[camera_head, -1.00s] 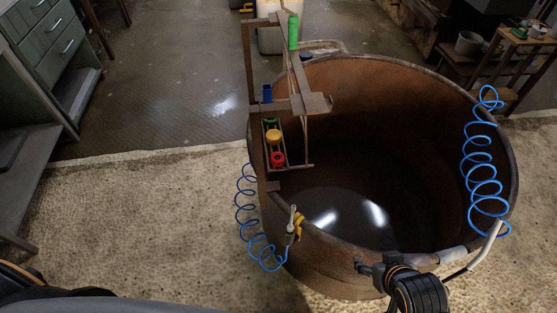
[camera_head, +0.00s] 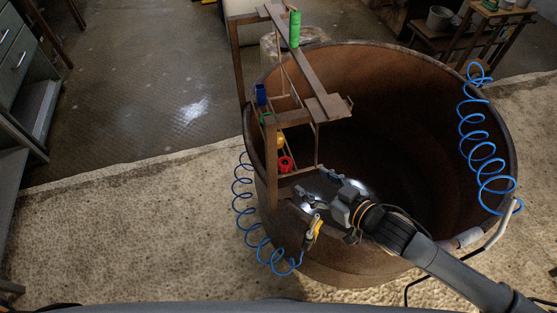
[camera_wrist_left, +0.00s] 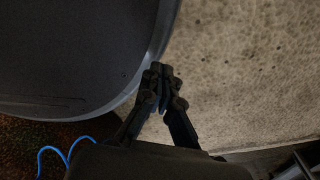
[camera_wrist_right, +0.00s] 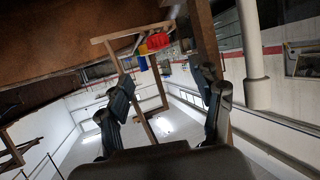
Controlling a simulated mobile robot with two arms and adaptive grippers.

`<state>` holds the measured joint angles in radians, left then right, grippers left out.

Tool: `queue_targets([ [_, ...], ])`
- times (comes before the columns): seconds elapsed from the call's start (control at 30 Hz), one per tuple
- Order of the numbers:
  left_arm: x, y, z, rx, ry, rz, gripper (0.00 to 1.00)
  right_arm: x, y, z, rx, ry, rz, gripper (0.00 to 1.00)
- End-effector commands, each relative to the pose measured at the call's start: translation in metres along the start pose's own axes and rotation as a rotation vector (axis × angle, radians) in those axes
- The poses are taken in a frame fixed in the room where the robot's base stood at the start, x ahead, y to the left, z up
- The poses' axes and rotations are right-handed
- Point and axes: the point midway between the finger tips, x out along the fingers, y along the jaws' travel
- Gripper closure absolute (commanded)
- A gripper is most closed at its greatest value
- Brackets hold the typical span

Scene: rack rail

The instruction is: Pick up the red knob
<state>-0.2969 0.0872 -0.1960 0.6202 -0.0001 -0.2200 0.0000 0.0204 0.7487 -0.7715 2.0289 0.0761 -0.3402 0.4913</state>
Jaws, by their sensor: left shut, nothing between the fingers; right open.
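The red knob (camera_head: 285,164) sits in the wooden rack at the drum's left rim, at the near end of a row of coloured pieces. In the right wrist view the red knob (camera_wrist_right: 157,41) shows beyond the fingers, above the gap between them. My right gripper (camera_head: 320,208) is open and empty, over the drum's near left part, below and to the right of the knob and apart from it. It also shows in the right wrist view (camera_wrist_right: 165,82). My left gripper (camera_wrist_left: 163,72) is shut and empty in the left wrist view, away from the rack.
The rusty drum (camera_head: 400,60) fills the middle right. The wooden rack frame (camera_head: 240,65) rises beside the knob. A yellow knob (camera_head: 281,141), green piece (camera_head: 266,118) and blue piece (camera_head: 260,94) stand behind it. Blue coiled hoses (camera_head: 245,205) and a yellow-handled tool (camera_head: 314,230) hang nearby.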

Motion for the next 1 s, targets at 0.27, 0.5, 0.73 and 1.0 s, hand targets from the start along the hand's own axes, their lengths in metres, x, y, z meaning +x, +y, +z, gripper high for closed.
queue_targets([
  [0.27,0.003,0.016,0.001,-0.001,-0.002,0.019,1.0,0.056,0.0,-0.002,0.0,0.002,0.001,0.34],
  [0.5,0.003,0.012,0.002,0.002,-0.003,0.014,1.0,0.076,0.0,-0.002,0.0,0.001,0.001,0.34],
  [0.73,0.002,0.009,0.003,0.002,-0.003,0.011,1.0,0.107,0.002,-0.009,-0.002,0.002,0.001,0.34],
  [1.0,0.004,0.007,0.002,0.0,-0.002,0.008,1.0,0.127,0.002,-0.006,-0.001,-0.001,0.001,0.34],
])
